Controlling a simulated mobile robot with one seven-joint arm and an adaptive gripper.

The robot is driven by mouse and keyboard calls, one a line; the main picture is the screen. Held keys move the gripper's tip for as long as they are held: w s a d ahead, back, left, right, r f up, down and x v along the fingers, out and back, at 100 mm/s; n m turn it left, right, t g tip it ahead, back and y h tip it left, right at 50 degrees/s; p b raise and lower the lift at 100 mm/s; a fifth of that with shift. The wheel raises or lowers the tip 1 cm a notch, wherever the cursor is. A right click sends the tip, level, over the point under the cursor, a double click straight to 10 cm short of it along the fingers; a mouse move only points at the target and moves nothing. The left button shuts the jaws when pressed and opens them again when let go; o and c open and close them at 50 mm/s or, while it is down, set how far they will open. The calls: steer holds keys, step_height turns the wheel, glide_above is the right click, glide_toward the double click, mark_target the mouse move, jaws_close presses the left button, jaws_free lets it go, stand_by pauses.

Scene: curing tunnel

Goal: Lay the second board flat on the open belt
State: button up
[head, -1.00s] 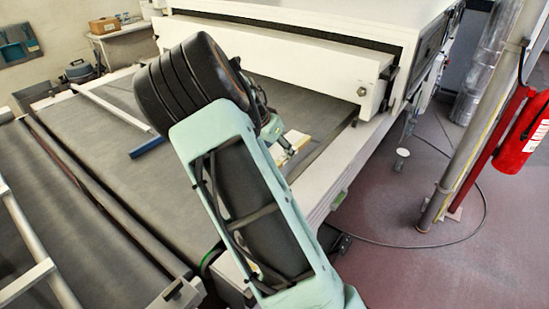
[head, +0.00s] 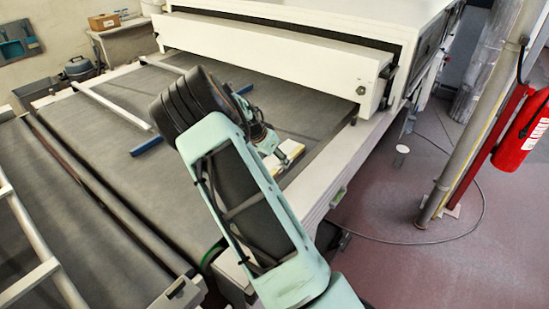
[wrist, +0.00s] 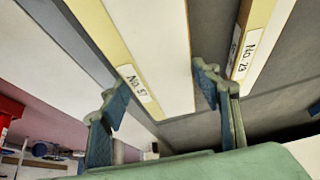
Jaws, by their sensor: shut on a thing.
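My gripper (wrist: 163,92) is shut across a pale board with a yellow edge, labelled No. 57 (wrist: 155,45), with one finger at each long side. Another yellow-edged board, labelled No. 23 (wrist: 262,30), lies just right of the right finger on the grey belt (head: 105,110). In the head view my gripper (head: 272,153) is low over the belt's right part, partly hidden by my arm. Pale board surface (head: 291,148) shows beside it. I cannot tell whether the held board touches the belt.
The white tunnel housing (head: 270,55) crosses the belt's far end. A grey post (head: 465,140) and a red extinguisher (head: 523,135) stand at right.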

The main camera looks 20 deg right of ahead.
steer(key=o, duration=1.3)
steer(key=shift+f, duration=0.1)
steer(key=shift+r, duration=0.2)
steer(key=b+v, duration=0.1)
steer(key=v, duration=1.1)
